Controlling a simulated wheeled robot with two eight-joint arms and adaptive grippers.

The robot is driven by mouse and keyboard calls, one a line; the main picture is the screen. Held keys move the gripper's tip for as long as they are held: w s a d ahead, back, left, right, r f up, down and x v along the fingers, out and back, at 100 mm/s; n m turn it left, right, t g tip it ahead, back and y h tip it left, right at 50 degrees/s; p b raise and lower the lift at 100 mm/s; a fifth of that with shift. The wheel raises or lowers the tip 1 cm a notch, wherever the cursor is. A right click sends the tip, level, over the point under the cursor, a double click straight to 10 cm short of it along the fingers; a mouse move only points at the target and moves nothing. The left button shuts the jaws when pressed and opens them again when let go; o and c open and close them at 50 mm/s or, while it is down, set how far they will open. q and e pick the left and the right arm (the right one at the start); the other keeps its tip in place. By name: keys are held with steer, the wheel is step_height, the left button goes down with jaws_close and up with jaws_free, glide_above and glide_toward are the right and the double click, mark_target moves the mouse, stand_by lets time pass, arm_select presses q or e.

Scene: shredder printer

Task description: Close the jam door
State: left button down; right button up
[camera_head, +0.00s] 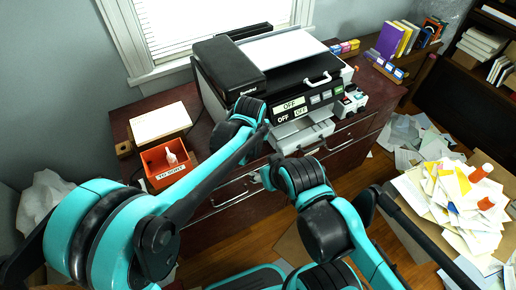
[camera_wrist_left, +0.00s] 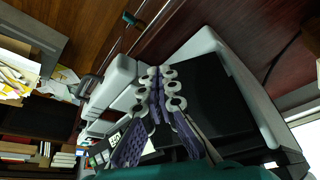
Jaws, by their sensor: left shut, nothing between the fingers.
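The printer (camera_head: 320,97) stands on the dark wooden cabinet, with a flat black panel carrying a white handle (camera_head: 318,78) above its OFF labels. I cannot tell for sure which panel is the jam door or how far it stands open. In the left wrist view, a large black panel (camera_wrist_left: 205,92) lies within the white printer housing (camera_wrist_left: 236,75). My left gripper (camera_wrist_left: 160,80) is shut and empty in front of this panel; contact cannot be judged. In the head view the left arm reaches the printer's front left, its fingers hidden. My right gripper cannot be made out past its arm's joints.
An orange bin (camera_head: 167,167) and a wooden box (camera_head: 160,125) sit on the cabinet left of the printer. A small device (camera_head: 350,102) stands at its right. Cabinet drawers (camera_head: 232,197) lie below. Papers are heaped (camera_head: 455,195) at the right and scattered on the floor.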

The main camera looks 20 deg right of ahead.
arm_select(q)
steer(key=w+d+n, duration=0.1)
steer(key=n, duration=0.1)
steer(key=w+d+n+y+p, duration=0.1)
steer(key=w+d+n, duration=0.1)
steer(key=shift+w+d+f+t, duration=0.1)
steer(key=shift+w+t, duration=0.15)
steer(key=shift+t, duration=0.05)
arm_select(e)
steer(key=shift+r, duration=0.6)
arm_select(q)
steer(key=shift+s, duration=0.1)
